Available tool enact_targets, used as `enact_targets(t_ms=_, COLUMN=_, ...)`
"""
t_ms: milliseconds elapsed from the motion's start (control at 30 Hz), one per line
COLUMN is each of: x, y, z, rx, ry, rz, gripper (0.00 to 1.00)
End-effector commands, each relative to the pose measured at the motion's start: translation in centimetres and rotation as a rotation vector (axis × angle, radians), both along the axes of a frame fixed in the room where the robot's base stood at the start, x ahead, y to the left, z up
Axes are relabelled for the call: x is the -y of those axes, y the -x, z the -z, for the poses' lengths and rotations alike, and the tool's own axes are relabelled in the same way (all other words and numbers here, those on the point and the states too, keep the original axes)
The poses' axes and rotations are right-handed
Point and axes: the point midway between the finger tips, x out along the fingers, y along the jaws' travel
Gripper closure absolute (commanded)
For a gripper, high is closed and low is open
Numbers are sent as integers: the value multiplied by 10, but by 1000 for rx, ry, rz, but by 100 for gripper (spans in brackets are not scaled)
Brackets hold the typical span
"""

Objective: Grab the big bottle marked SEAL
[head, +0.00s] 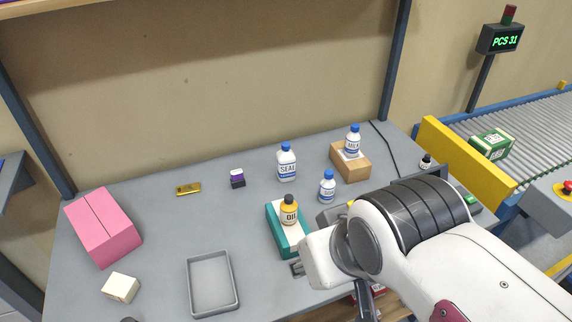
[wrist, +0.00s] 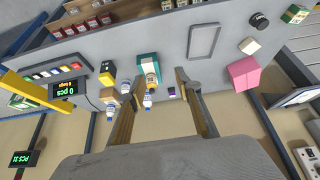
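The big bottle marked SEAL (head: 287,164) is white with a blue cap and a blue band. It stands upright on the grey table, left of a smaller blue-capped white bottle (head: 327,187), whose label is too small to read surely. In the wrist view the big SEAL bottle (wrist: 148,98) appears upside down between my fingers in the picture, at a distance. My gripper (wrist: 158,76) is open and empty, its two fingers well apart. In the head view my arm hides most of it, at the lower right, apart from the bottle.
A yellow OIL bottle (head: 289,210) stands on a teal box (head: 276,236). A blue-capped bottle (head: 352,140) stands on a cardboard box (head: 346,168). A purple-and-black item (head: 237,178), gold bar (head: 188,188), pink box (head: 106,228) and grey tray (head: 190,290) are leftward. The back wall rises behind.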

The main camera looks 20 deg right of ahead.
Motion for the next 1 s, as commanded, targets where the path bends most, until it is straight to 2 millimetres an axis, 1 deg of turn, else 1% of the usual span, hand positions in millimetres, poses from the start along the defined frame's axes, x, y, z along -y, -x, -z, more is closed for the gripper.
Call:
enact_targets(t_ms=367, x=-1, y=-2, z=-1, rx=3, ry=-3, rz=-1, gripper=62)
enact_targets(t_ms=467, x=-3, y=-9, z=-3, rx=13, ry=-11, rz=-3, gripper=62)
enact_targets(t_ms=533, x=-6, y=-17, z=-5, rx=23, ry=-19, rz=-7, gripper=62)
enact_targets(t_ms=667, x=-14, y=-41, z=-11, rx=58, ry=-46, rz=-12, gripper=62)
enact_targets(t_ms=767, x=-21, y=-65, z=-17, rx=93, ry=-72, rz=-14, gripper=62)
enact_targets(t_ms=1000, x=-37, y=-129, z=-31, rx=193, ry=-134, rz=-4, gripper=62)
